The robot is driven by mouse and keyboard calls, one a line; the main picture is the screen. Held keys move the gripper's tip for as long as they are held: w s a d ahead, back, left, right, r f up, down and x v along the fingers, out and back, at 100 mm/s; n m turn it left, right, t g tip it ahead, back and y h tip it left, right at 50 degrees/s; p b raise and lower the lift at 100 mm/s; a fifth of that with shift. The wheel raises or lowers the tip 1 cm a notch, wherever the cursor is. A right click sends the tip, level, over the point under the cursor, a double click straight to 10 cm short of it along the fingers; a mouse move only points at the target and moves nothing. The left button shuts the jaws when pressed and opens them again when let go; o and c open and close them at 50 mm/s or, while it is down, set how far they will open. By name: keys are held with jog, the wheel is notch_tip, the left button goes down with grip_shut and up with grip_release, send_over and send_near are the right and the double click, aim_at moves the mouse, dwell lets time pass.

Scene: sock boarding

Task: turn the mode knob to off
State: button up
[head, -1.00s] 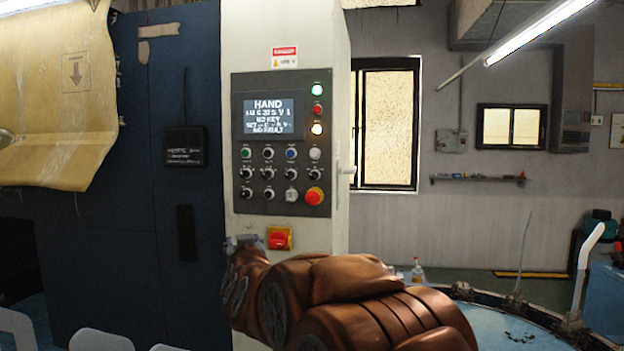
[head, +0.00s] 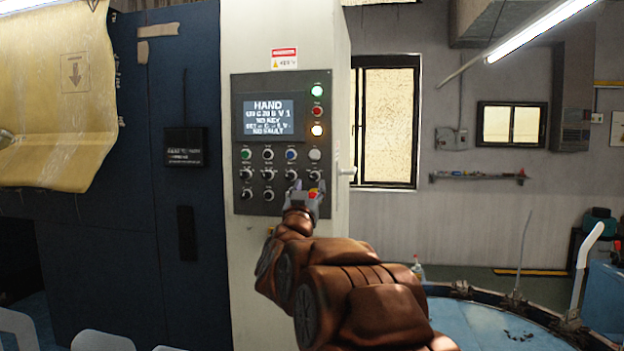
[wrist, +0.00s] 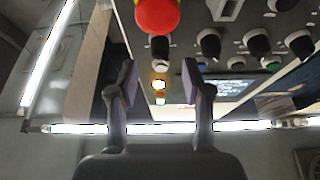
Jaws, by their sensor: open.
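The control panel (head: 281,140) carries several small black knobs in two rows under its screen (head: 268,117), which reads HAND. The labels are too small to tell which knob is the mode knob. My gripper (head: 302,188) is in front of the panel's lower right, by the red emergency button (head: 312,195), partly covering that corner. In the wrist view my gripper (wrist: 158,72) is open and empty. A black knob (wrist: 160,47) shows beyond and between the fingertips, beside the red button (wrist: 158,14); I see no contact with it.
Lit green (head: 317,90) and amber (head: 316,129) lamps sit along the panel's right edge. The blue cabinet (head: 185,80) stands left of the pale column (head: 246,290). A round blue table (head: 480,320) is at lower right. My arm covers part of the column.

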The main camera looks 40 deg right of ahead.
aim_at(312, 179)
jog(key=shift+p+x, duration=0.55)
jog(key=shift+x, duration=1.6)
jog(key=shift+f, duration=0.1)
grip_shut()
